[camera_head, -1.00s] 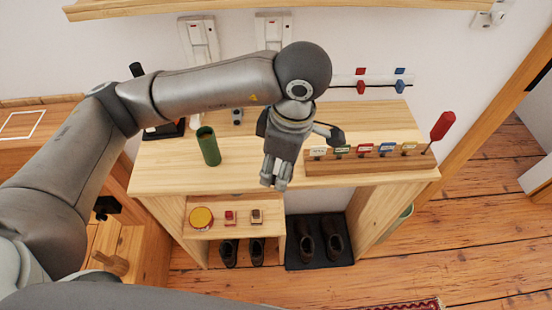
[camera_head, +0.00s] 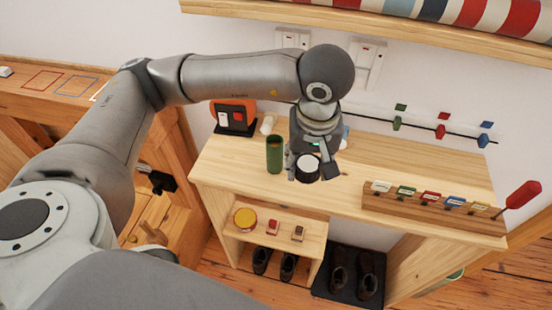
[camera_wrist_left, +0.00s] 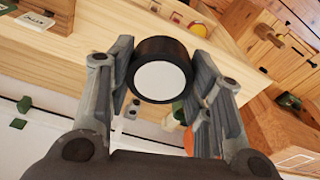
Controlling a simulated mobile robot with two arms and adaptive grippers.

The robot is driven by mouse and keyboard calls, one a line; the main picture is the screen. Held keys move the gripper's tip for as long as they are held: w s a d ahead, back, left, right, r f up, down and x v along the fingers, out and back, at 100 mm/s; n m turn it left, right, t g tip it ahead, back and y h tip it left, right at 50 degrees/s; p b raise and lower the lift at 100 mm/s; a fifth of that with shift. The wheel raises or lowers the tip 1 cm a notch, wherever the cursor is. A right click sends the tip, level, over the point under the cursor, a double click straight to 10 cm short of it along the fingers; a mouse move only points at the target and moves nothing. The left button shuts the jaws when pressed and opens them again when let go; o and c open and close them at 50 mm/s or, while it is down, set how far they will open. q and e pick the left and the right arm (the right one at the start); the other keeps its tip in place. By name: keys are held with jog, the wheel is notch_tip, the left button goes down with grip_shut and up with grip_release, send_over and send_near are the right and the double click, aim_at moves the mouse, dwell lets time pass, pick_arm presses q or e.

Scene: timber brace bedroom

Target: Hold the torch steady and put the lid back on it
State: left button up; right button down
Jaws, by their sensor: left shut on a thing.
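The torch (camera_head: 275,155) is a green tube standing upright and open at the top on the wooden shelf unit. My left gripper (camera_head: 306,172) is just right of it, shut on the lid (camera_head: 308,167). The lid is a short black cylinder with a white round face. In the left wrist view the lid (camera_wrist_left: 161,80) sits between the two fingers (camera_wrist_left: 160,85), white face toward the camera. The lid and torch look apart in the head view. No gripper is on the torch. My right gripper is not in view.
A wooden rack (camera_head: 430,203) with several coloured labels and a red-handled tool (camera_head: 523,194) stands right on the shelf top (camera_head: 345,193). An orange device (camera_head: 235,116) is behind the torch at left. A yellow round tin (camera_head: 245,218) and shoes (camera_head: 275,263) are below.

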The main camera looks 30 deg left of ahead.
pick_arm(q)
jog(key=a+m, duration=0.2)
jog(key=m, duration=0.1)
jog(key=a+r+m, duration=0.1)
jog(key=a+m, duration=0.1)
jog(key=m, duration=0.1)
jog(key=shift+r+h, duration=0.1)
jog(key=shift+h, duration=0.2)
